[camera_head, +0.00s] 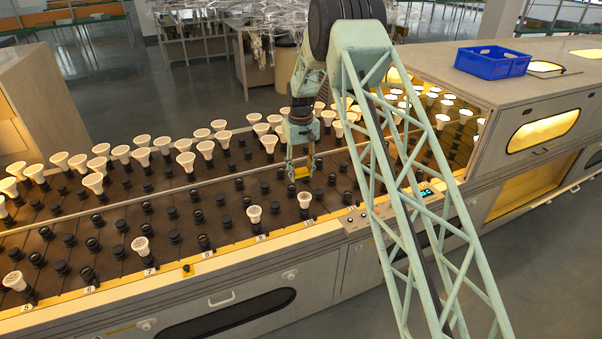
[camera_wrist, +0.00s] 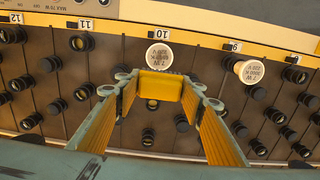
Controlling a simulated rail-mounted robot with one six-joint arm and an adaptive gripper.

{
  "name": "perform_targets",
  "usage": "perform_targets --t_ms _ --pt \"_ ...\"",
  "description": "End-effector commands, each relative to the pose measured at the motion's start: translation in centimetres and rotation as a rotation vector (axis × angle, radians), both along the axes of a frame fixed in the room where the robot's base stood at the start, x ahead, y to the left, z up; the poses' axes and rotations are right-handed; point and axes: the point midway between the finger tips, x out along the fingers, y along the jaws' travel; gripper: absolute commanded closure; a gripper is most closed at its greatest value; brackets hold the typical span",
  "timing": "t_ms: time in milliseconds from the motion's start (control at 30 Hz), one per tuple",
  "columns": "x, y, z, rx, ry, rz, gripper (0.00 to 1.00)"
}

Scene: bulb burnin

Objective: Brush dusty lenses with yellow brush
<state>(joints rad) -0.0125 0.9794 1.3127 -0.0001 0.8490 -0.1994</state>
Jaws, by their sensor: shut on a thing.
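My gripper (camera_head: 301,173) hangs low over the bulb rack (camera_head: 120,215), shut on a yellow block-like thing, which I take to be the yellow brush (camera_head: 301,172). In the wrist view the yellow brush (camera_wrist: 161,86) sits between the tips of my gripper (camera_wrist: 161,92). A white bulb lens (camera_wrist: 158,56) with printed text is just beyond the brush; whether they touch I cannot tell. Another printed lens (camera_wrist: 250,71) is to its right. In the head view front bulbs stand near number 10 (camera_head: 305,199), number 9 (camera_head: 254,213), number 7 (camera_head: 141,245) and at far left (camera_head: 15,281). Dust is too small to judge.
Many white bulbs (camera_head: 122,153) stand in the back rows, with black empty sockets (camera_head: 172,212) between. Lit bulbs (camera_head: 442,120) stand inside the enclosure at right. A blue crate (camera_head: 492,62) is on top of the cabinet. A control panel (camera_head: 425,195) is on the front edge.

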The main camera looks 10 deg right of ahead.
Motion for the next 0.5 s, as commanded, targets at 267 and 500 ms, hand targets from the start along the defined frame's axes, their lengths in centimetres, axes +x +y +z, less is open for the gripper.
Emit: perform_targets --t_ms 267,500 --pt "0.0 0.0 -2.1 0.0 0.001 0.0 0.77" --pt "0.0 0.0 -4.3 0.0 0.001 0.0 0.77"
